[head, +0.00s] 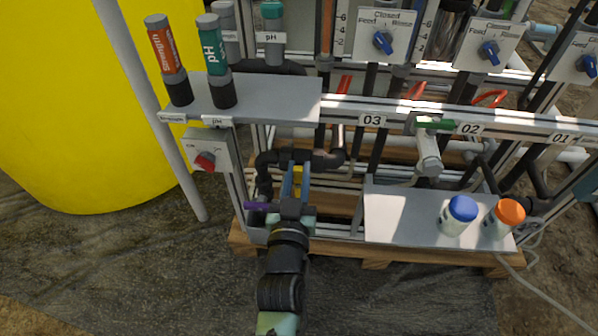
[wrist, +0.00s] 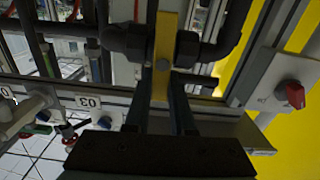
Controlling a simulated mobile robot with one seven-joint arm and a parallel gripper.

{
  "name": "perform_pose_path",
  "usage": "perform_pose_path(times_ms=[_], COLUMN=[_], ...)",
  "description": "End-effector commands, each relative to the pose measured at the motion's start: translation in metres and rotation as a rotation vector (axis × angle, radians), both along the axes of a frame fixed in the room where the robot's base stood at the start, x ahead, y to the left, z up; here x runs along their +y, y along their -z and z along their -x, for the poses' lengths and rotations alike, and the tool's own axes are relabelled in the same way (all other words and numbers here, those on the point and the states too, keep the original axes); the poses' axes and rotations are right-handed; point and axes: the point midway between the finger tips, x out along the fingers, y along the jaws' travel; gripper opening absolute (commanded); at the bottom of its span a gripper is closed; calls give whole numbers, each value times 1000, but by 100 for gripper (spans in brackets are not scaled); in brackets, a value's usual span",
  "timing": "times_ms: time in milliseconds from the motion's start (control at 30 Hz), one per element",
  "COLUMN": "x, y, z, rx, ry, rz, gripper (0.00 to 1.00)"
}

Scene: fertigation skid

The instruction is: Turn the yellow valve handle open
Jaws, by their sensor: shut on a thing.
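The yellow valve handle (wrist: 165,35) shows in the wrist view as a flat upright bar with a bolt, in front of a dark pipe valve body with collars (wrist: 188,48) on either side. My gripper (wrist: 164,82) has one finger on each side of the lower part of the handle and is shut on it. In the head view, my gripper (head: 295,176) reaches into the skid below the dark pipe, and only a small bit of the yellow handle (head: 298,181) shows between the blue-grey fingers. The exact contact is partly hidden.
A grey box with a red knob (head: 205,161) sits left of my gripper. A shelf (head: 395,205) at right holds a blue-capped bottle (head: 459,214) and an orange-capped bottle (head: 504,217). A rail (head: 345,108) crosses above. A yellow tank (head: 75,110) stands at left.

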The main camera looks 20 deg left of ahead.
Motion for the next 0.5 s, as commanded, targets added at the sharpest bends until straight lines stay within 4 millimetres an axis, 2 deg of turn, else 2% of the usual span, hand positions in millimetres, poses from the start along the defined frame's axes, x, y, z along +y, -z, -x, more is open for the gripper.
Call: perform_pose_path(times_ms=[267,500], x=[5,10], y=[3,5], z=[2,3], rx=[-47,-110], ry=[-1,0], rz=[168,386], gripper=[0,0])
